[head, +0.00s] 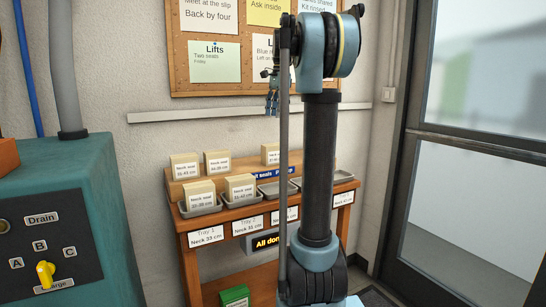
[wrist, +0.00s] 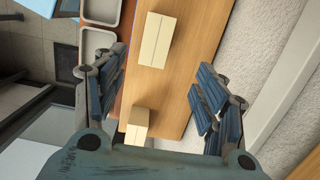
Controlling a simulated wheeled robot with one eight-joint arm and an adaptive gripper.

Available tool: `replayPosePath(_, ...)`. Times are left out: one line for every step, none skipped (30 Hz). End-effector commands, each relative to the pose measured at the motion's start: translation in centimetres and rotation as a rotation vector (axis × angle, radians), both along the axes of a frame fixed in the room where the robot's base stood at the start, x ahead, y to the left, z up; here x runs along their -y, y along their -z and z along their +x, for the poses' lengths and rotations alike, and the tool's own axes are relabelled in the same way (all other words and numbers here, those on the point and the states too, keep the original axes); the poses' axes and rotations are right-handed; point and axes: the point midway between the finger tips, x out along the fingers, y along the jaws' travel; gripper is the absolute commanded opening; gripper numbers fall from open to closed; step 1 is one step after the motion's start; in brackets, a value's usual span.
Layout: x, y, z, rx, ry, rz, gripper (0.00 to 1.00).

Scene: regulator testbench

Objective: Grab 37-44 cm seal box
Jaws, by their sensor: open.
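Several pale neck seal boxes stand on a wooden bench in the head view. Two are at the back left (head: 184,168) (head: 217,163), and one is at the back right (head: 270,154), partly hidden by my arm. Two more sit in front trays (head: 200,196) (head: 241,188). The size labels are too small to read surely, so I cannot tell which is 37-44 cm. My gripper (head: 272,98) is open and empty above the bench. In the wrist view, one box (wrist: 157,40) lies ahead between the open fingers (wrist: 163,88), and another (wrist: 137,127) is nearer the palm.
Metal trays (head: 275,188) line the bench's front, above tray labels; they also show in the wrist view (wrist: 98,45). A teal machine (head: 70,190) stands left. A wall rail (head: 220,114) and notice board (head: 177,60) are behind. A glazed door (head: 470,190) is right.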

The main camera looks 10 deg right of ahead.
Motion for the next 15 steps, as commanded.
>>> replayPosePath(0.1, 0.5, 0.0, 0.0, 0.004, 0.0, 0.65)
replayPosePath(0.2, 0.9, 0.0, -0.001, 0.005, 0.0, 0.65)
replayPosePath(0.2, 1.5, 0.0, -0.001, 0.007, 0.0, 0.65)
replayPosePath(0.2, 2.0, -0.1, -0.001, 0.007, 0.0, 0.65)
replayPosePath(0.2, 2.5, -0.1, 0.0, 0.008, 0.0, 0.65)
replayPosePath(0.3, 3.3, -0.1, 0.0, 0.009, 0.0, 0.65)
replayPosePath(0.3, 3.8, -0.1, 0.0, 0.009, 0.0, 0.65)
replayPosePath(0.2, 4.3, -0.2, 0.0, 0.01, 0.0, 0.65)
replayPosePath(0.2, 5.0, -0.2, 0.0, 0.011, 0.0, 0.65)
replayPosePath(0.2, 5.5, -0.2, 0.0, 0.011, 0.0, 0.65)
replayPosePath(0.1, 6.1, -0.3, 0.0, 0.011, 0.0, 0.65)
replayPosePath(0.0, 6.8, -0.3, 0.0, 0.011, 0.0, 0.65)
replayPosePath(0.0, 7.3, -0.4, 0.0, 0.011, 0.0, 0.65)
replayPosePath(0.0, 7.8, -0.3, 0.0, 0.011, 0.0, 0.65)
replayPosePath(-0.1, 8.5, -0.4, 0.001, 0.012, 0.0, 0.65)
